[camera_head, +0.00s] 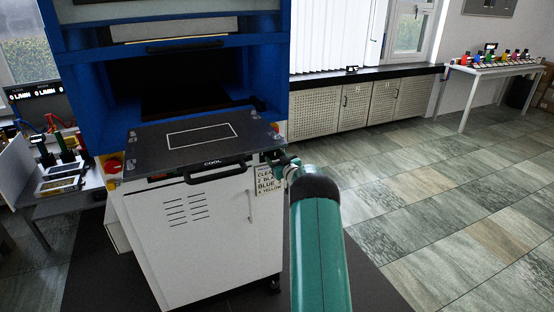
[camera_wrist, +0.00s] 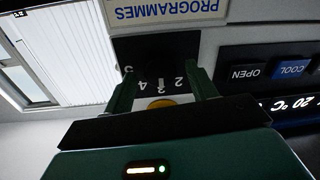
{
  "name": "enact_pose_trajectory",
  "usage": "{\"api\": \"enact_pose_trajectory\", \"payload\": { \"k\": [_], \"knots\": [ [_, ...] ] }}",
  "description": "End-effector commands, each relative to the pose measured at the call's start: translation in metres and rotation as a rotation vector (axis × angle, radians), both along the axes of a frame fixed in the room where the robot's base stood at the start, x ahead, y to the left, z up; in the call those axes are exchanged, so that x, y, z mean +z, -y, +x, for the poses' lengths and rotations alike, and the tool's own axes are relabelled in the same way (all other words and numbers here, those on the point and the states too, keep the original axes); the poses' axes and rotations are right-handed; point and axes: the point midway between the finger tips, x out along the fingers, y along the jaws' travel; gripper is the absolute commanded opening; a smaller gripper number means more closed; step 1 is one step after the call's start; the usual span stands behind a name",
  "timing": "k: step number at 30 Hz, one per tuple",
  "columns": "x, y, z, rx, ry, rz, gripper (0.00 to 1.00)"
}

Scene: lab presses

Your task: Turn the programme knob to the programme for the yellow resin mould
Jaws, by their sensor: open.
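The blue and white press (camera_head: 195,230) stands at left in the head view. A programme placard (camera_head: 267,182) on its front right is partly covered by my arm; a line reading "4 YELLOW" is partly legible. In the wrist view the picture is upside down, with the "PROGRAMMES" heading (camera_wrist: 168,10) at the top. A dark dial plate (camera_wrist: 160,48) carries numbers including 2, 4 and 5.
OPEN and COOL buttons (camera_wrist: 290,68) and a lit temperature display (camera_wrist: 290,103) sit beside the dial. A table with coloured bottles (camera_head: 495,68) stands far right; the tiled floor between is clear.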

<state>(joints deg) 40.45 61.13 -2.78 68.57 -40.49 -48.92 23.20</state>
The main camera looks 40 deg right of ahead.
Motion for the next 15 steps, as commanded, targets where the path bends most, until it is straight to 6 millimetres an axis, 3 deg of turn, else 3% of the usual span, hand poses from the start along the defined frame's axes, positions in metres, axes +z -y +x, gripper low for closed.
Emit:
{"api": "enact_pose_trajectory", "payload": {
  "k": [6,12,15],
  "knots": [
    [-0.0001,-0.0001,0.0001,0.0,0.0,0.0,0.55],
    [0.0,0.0,-0.0001,0.0,-0.001,0.0,0.16],
    [0.0,-0.0001,-0.0002,0.0,-0.001,0.0,0.12]
  ]
}}
